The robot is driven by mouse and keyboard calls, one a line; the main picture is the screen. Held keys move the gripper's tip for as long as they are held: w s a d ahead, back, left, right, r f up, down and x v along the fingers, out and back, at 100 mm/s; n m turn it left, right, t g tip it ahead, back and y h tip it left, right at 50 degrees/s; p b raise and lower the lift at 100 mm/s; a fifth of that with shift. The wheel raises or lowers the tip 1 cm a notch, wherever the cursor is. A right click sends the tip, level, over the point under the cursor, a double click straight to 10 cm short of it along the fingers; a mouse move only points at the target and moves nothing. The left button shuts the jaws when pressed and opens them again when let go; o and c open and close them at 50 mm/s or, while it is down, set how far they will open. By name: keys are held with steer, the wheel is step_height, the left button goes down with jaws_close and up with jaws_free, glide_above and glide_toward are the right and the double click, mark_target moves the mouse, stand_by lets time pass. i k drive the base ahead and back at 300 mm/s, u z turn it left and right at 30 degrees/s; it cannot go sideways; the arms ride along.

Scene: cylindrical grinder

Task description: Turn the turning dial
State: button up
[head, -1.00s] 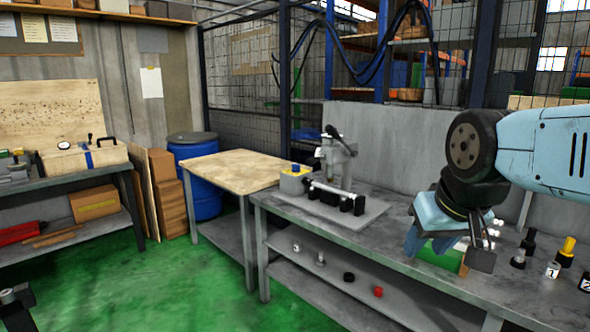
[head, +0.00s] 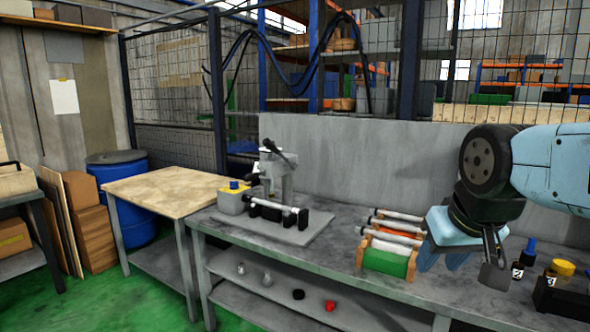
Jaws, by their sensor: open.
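A small grey cylindrical grinder (head: 277,178) stands on a flat plate on the grey workbench (head: 345,235). A white bar (head: 275,204) lies across black holders at its front. A grey and yellow box (head: 231,202) with a blue top piece (head: 234,184) sits at its left. A dark lever tops the grinder. I cannot tell which part is the turning dial at this size. My gripper (head: 494,274) hangs over the right part of the bench, far right of the grinder. It is open and holds nothing visible; its fingers are seen partly edge-on.
A rack of white rods (head: 392,240) with a green front stands just left of my gripper. Small bottles (head: 522,262) and a yellow-capped item (head: 563,268) stand to its right. A wooden-topped table (head: 168,187) adjoins the bench at left. Bare bench lies between grinder and rack.

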mark_target(234, 184)
steer(key=u, duration=0.15)
steer(key=i, duration=0.15)
steer(key=z, duration=2.4)
steer(key=k, duration=1.5)
steer(key=u, duration=2.05)
steer(key=i, duration=0.6)
steer(key=u, duration=0.25)
